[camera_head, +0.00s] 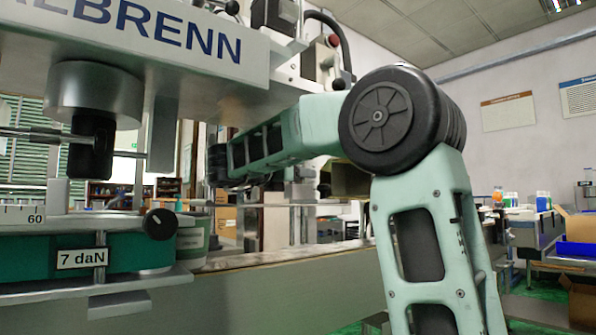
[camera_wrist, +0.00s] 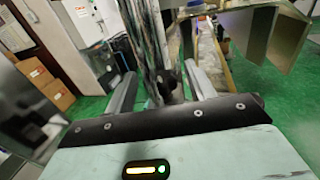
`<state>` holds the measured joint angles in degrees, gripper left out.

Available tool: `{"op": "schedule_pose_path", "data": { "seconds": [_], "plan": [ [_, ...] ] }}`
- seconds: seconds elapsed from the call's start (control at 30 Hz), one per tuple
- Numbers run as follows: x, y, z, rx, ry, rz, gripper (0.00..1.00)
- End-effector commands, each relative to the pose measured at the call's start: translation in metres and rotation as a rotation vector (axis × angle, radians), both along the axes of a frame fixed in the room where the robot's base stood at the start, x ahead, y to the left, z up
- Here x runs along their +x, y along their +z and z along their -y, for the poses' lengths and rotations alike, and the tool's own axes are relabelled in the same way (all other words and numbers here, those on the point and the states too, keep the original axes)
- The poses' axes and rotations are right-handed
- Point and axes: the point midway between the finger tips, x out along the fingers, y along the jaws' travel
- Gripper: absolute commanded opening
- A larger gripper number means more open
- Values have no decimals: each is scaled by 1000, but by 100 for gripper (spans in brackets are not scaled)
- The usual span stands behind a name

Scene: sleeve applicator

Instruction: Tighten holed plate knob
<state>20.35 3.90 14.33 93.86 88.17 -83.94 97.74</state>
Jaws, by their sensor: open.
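In the wrist view my gripper (camera_wrist: 162,82) is open, its two grey fingers spread wide apart. A dark, blurred part (camera_wrist: 168,80) shows between them, in front of a shiny upright metal column (camera_wrist: 150,45). I cannot tell whether this part is the holed plate knob, or whether the fingers touch it. In the head view my arm reaches left behind the machine's front parts, and the fingertips cannot be made out. A black round knob (camera_head: 158,223) with a white mark sits on the green unit at lower left. I cannot tell whether it is the task's knob.
The machine's lettered beam (camera_head: 150,40) hangs above, with a metal cylinder (camera_head: 95,90) beneath it. A conveyor-like bed (camera_head: 290,256) runs behind. In the wrist view, bent metal plates (camera_wrist: 265,35) stand at right and cardboard boxes (camera_wrist: 45,80) at left.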

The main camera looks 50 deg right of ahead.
Motion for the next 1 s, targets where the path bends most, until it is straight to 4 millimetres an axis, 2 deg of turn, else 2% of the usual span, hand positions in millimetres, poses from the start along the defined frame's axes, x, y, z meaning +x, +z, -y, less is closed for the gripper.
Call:
{"op": "schedule_pose_path", "data": {
  "seconds": [0.37, 0.47, 0.53, 0.57, 0.77, 1.0],
  "plan": [
    [0, -1, 7, 1, 0, -1, 55],
    [0, -1, 7, 1, 0, -1, 32],
    [0, -1, 7, 1, 0, -1, 13],
    [0, -1, 7, 1, 0, -1, 10],
    [1, -1, 7, 1, -25, 0, 10],
    [2, -2, 8, 0, -234, 0, 10]
  ]
}}
